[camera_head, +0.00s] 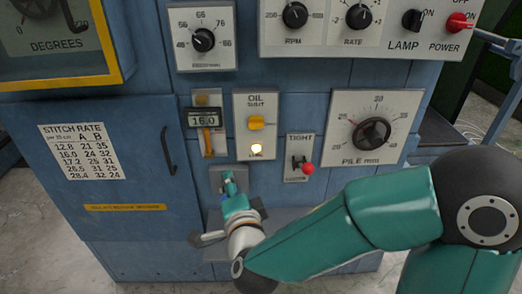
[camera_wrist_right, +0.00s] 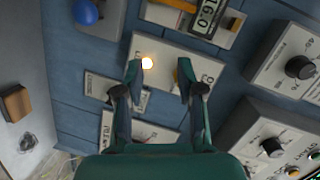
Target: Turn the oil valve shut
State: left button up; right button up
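The oil valve is a small yellow knob (camera_head: 256,122) on a pale plate (camera_head: 242,138) marked OIL and SHUT. Its handle looks roughly level, and a lamp (camera_head: 256,149) glows below it. My right gripper (camera_head: 229,180) is below and left of the plate in the head view. In the right wrist view, the gripper (camera_wrist_right: 161,72) is open and empty, its two fingers apart. There the glowing lamp (camera_wrist_right: 147,62) shows beside one fingertip, and the yellow knob (camera_wrist_right: 176,76) is partly hidden by the other finger. My left gripper is not in view.
A 16.0 counter (camera_head: 203,118) is close left of the oil plate. A red-tipped TIGHT switch (camera_head: 307,168) is to its lower right. A pile dial (camera_head: 372,133) stands further right, and a cabinet door handle (camera_head: 168,150) to the left. A blue ball (camera_wrist_right: 86,12) shows in the wrist view.

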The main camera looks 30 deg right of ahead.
jog(key=s+d+r+m+h+b, duration=0.2)
jog(key=s+d+r+m+h, duration=0.2)
jog(key=r+m, duration=0.15)
pick_arm(q)
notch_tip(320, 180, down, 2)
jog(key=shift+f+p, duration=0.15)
jog(key=shift+p, duration=0.5)
pick_arm(e)
send_near(257, 128)
jog(key=x, duration=0.9)
jog(key=shift+w+d+f, duration=0.1)
jog(key=shift+w+d, duration=0.05)
jog(key=shift+w, duration=0.15)
